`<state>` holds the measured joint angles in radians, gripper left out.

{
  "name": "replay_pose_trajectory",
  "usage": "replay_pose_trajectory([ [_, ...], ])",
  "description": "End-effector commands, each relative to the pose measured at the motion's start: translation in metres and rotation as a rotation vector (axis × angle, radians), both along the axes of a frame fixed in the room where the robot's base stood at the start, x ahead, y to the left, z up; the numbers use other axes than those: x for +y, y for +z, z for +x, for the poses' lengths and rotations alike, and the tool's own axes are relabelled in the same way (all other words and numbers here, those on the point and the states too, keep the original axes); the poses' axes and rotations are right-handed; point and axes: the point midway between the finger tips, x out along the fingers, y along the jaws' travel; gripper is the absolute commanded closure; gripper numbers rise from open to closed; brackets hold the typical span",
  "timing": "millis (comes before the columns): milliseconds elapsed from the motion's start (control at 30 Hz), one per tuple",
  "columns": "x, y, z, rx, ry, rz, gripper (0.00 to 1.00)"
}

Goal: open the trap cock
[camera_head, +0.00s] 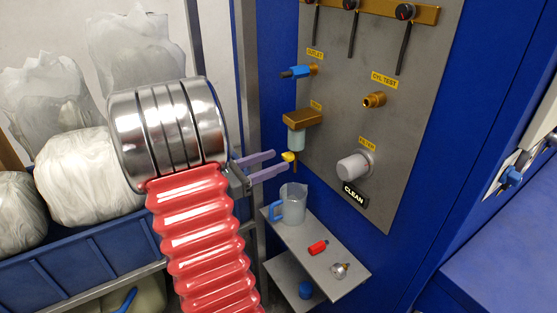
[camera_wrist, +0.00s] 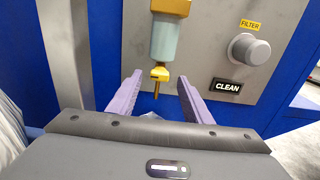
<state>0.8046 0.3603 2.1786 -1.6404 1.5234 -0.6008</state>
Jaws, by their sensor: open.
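The trap cock (camera_head: 288,156) is a small yellow fitting under the pale trap bowl (camera_head: 296,138), which hangs from a brass block (camera_head: 302,117) on the grey panel. In the wrist view the cock (camera_wrist: 159,74) shows with a short thin outlet pointing down. My gripper (camera_head: 281,161) has two purple fingers pointing at the panel. In the wrist view my gripper (camera_wrist: 160,77) is open and empty, with the cock appearing between its fingertips and a gap on each side. I cannot tell whether the tips reach as far as the cock.
A shelf (camera_head: 318,243) below holds a jug (camera_head: 293,203), a red item (camera_head: 318,247) and a small metal fitting (camera_head: 340,270). A filter knob (camera_head: 354,167) and a CLEAN label (camera_head: 354,195) are right of the cock. A blue-handled outlet valve (camera_head: 295,72) is above.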

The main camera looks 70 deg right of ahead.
Motion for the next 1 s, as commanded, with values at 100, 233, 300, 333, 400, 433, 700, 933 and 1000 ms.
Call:
replay_pose_trajectory([
  [100,-0.010,0.000,-0.009,0.000,-0.002,0.000,0.55],
  [233,-0.016,0.000,-0.014,-0.001,-0.002,0.001,0.55],
  [300,-0.017,0.000,-0.015,0.000,-0.002,0.000,0.55],
  [333,-0.017,0.000,-0.016,0.000,-0.001,0.000,0.55],
  [400,-0.017,0.000,-0.016,0.000,-0.001,0.000,0.55],
  [433,-0.017,0.000,-0.016,0.000,-0.001,0.000,0.55],
  [700,-0.017,0.000,-0.015,0.000,-0.001,0.000,0.65],
  [933,-0.017,0.000,-0.016,0.000,-0.001,0.000,0.81],
  [1000,-0.017,0.000,-0.016,0.000,-0.002,0.000,0.86],
])
